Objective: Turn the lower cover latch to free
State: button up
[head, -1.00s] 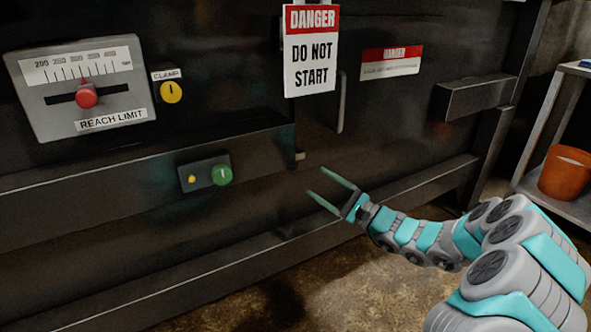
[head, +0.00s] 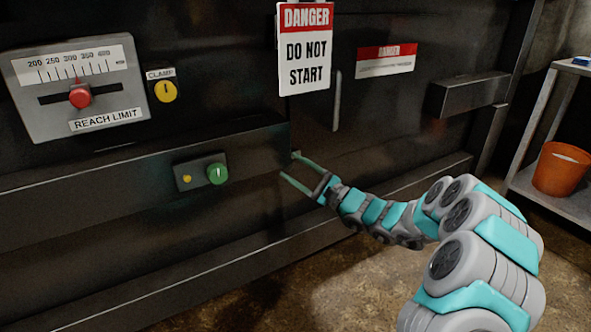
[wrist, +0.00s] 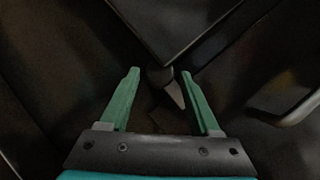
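The lower cover latch (wrist: 174,94) is a small light-grey pointed tab on a dark pivot, by the corner of a dark panel. In the wrist view it lies between my gripper's fingers, close to the right one; I cannot tell whether they touch. In the head view the latch (head: 296,154) is a small spot at the end of the dark ledge, mostly hidden by the upper fingertip. My gripper (head: 290,166) is open, with its two green fingers pointing at the machine front. It also shows open in the wrist view (wrist: 160,73), with nothing clamped.
A control box with a green button (head: 218,174) is left of my gripper. A danger sign (head: 305,48) hangs above, and a bar handle (head: 337,100) is beside it. The reach limit panel (head: 78,88) and yellow clamp knob (head: 166,91) are at upper left. An orange bucket (head: 560,170) stands on a shelf.

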grip_shut()
dwell(0.4)
jog(key=shift+s+a+f+m+t+p, duration=0.15)
jog(key=shift+m+t, duration=0.3)
jog(key=shift+m, duration=0.5)
jog(key=shift+w+m+t+p, duration=0.1)
jog(key=shift+m+t+p, duration=0.25)
jog(key=shift+m, duration=0.6)
jog(key=shift+o, duration=1)
grip_release()
